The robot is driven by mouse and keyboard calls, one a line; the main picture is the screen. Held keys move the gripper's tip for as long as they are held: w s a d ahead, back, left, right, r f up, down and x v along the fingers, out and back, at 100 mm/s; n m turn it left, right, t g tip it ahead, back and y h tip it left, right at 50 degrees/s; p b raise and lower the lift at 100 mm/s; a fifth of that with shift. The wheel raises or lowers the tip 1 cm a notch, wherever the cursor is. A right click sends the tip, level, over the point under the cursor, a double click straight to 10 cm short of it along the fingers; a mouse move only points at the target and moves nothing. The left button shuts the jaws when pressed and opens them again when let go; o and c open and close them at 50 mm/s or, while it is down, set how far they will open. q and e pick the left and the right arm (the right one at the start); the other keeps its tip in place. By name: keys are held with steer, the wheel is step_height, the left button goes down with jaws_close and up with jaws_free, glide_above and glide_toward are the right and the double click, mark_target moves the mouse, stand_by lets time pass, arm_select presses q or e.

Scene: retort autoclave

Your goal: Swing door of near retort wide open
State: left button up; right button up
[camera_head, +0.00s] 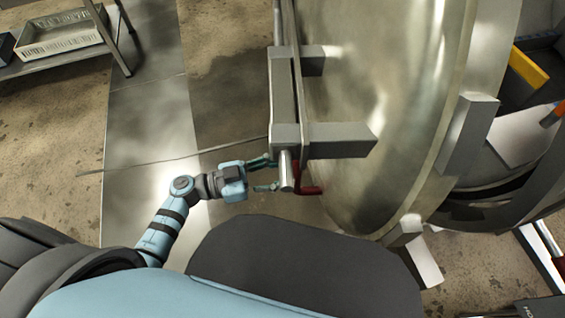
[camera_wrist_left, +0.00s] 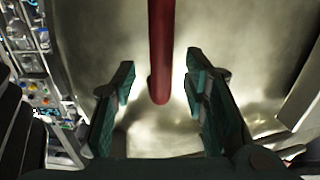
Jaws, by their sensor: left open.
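The near retort's door (camera_head: 370,100) is a large domed metal disc filling the right-centre of the head view. Its dull metal surface (camera_wrist_left: 100,60) also fills the background of the left wrist view. A red handle (camera_head: 308,190) sticks out beside a short grey rod (camera_head: 286,172) below the door's grey bracket (camera_head: 330,140). My left gripper (camera_head: 266,175) is open just left of the rod and handle. In the left wrist view the red handle (camera_wrist_left: 160,50) hangs between the spread green fingers (camera_wrist_left: 163,100), with clear space on both sides. My right gripper is not in view.
A metal shelf (camera_head: 62,62) with a pale crate (camera_head: 62,35) stands at the upper left. Right of the door's thick rim (camera_head: 450,130) is a dark space with yellow and white parts. The floor left of the door is clear.

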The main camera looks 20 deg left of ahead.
mark_target(297, 169)
arm_select(q)
steer(key=x, duration=0.4)
steer(key=shift+d, duration=0.15)
steer(key=shift+w, duration=0.1)
jaws_close()
steer(key=shift+f, duration=0.1)
